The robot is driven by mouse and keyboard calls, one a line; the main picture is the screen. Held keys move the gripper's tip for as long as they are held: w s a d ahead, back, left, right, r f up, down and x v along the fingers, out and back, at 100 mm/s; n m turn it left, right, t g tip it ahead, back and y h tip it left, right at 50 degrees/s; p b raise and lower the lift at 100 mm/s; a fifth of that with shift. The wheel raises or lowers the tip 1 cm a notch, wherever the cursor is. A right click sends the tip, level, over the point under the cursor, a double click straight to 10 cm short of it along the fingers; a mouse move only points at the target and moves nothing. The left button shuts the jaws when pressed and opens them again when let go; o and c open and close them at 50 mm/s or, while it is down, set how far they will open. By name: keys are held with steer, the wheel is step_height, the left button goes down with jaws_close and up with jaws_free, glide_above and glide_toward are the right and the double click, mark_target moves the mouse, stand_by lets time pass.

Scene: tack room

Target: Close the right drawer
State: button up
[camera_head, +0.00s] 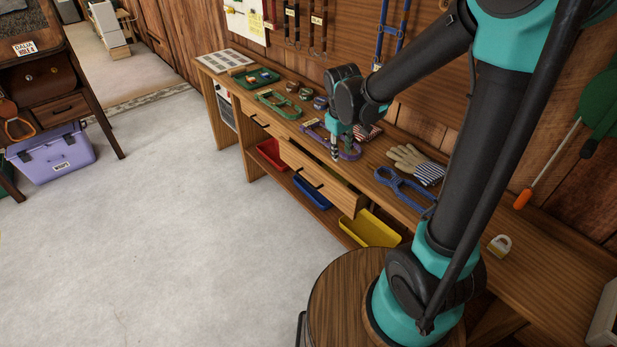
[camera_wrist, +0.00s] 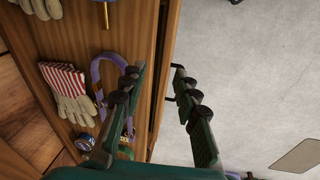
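The right drawer (camera_head: 321,182) of the wooden bench is pulled out in the head view. Its front carries a dark bar handle (camera_head: 308,184), and a strip of its inside shows behind the front. My gripper (camera_head: 335,153) points down above the bench's front edge, close to the drawer. In the wrist view my gripper (camera_wrist: 155,72) is open, with its fingers well apart and nothing held between them. A dark handle (camera_wrist: 171,98) shows partly behind the right-hand finger, beside the wooden edge. I cannot tell whether the fingers touch anything.
The bench top (camera_head: 395,199) holds blue tack (camera_head: 403,187), gloves (camera_head: 411,161) and a green tray (camera_head: 256,77). Below are red (camera_head: 270,154), blue (camera_head: 312,192) and yellow (camera_head: 370,229) bins. A purple box (camera_head: 52,156) stands left. The pale floor (camera_head: 190,230) before the bench is clear.

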steer(key=n, duration=0.1)
glide_above(306, 181)
steer(key=s+a, duration=0.2)
steer(key=f, duration=0.2)
steer(key=shift+h, duration=0.4)
steer(key=x, duration=1.1)
steer(key=s+x, duration=0.1)
steer(key=x, duration=0.5)
steer(key=shift+a+f, duration=0.2)
steer(key=shift+a, duration=0.1)
steer(key=shift+c, duration=0.4)
jaws_close()
